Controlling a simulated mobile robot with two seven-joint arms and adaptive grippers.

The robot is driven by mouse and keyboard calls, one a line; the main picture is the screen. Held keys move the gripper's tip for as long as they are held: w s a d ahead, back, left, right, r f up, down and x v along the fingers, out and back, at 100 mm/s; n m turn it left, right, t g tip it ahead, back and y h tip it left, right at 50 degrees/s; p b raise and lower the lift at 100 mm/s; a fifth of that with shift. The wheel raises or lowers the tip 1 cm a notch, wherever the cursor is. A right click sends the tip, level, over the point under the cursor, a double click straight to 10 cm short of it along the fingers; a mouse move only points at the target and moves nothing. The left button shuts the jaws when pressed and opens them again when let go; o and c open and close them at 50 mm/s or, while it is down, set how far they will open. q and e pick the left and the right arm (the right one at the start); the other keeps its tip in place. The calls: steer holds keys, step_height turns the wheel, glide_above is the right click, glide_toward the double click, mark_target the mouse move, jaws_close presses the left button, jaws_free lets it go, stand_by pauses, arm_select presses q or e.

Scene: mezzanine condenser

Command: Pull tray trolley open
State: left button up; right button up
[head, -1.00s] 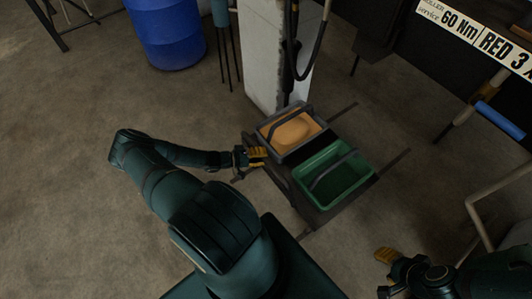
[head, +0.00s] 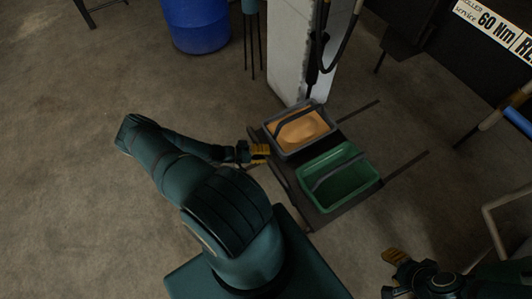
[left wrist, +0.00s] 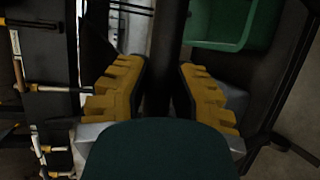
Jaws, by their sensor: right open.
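The tray trolley (head: 330,219) is a low dark frame that bears a grey tray (head: 275,149) with tan contents and a green tray (head: 372,181). My left gripper (head: 263,152) is at the trolley's left side. In the left wrist view, its yellow fingers (left wrist: 165,92) stand on both sides of a dark bar (left wrist: 168,45) and look closed on it. The green tray also shows in the left wrist view (left wrist: 222,25). My right gripper (head: 393,268) is open and empty at the lower right, apart from the trolley.
Dark strips (head: 408,166) run along the floor behind the trolley. A pale column (head: 290,60) with a hose stands behind it, and a blue barrel (head: 198,25) stands at the back. The floor on the left is clear. A pale pipe frame (head: 494,225) stands at right.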

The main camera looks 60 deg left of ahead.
arm_select(q)
steer(key=o, duration=0.5)
steer(key=shift+s, duration=0.1)
steer(key=v, duration=1.2)
